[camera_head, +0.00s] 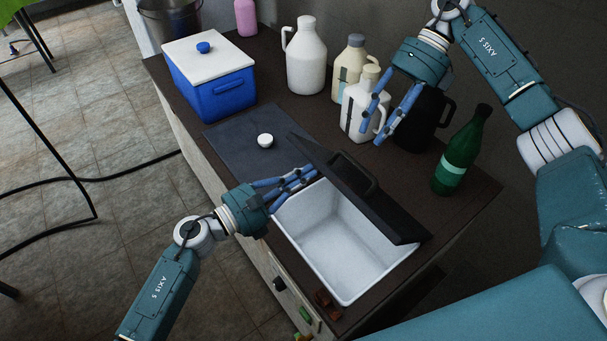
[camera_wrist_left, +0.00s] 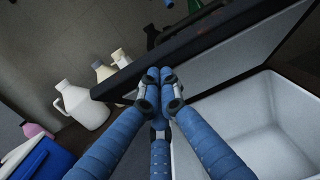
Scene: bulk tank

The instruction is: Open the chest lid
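The chest (camera_head: 345,262) is a white-lined box at the front of the dark counter. Its black lid (camera_head: 385,205), with a handle, is raised and tilted back, and the white interior is exposed and looks empty. In the left wrist view the lid (camera_wrist_left: 205,38) crosses behind my fingertips, with the white interior (camera_wrist_left: 265,125) at right. My left gripper (camera_head: 308,174) has its fingers closed together at the lid's left end; they seem to touch its edge, but I cannot see them gripping it. My right gripper (camera_head: 388,118) is open and empty above the white jug.
A blue cooler with a white lid (camera_head: 215,85) stands at the back left. A white jug (camera_head: 306,60), a cream jug (camera_head: 352,58), a smaller white jug (camera_head: 357,110), a black jug (camera_head: 425,125) and a green bottle (camera_head: 463,150) stand behind the chest. A white round cap (camera_head: 265,140) lies on a dark mat.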

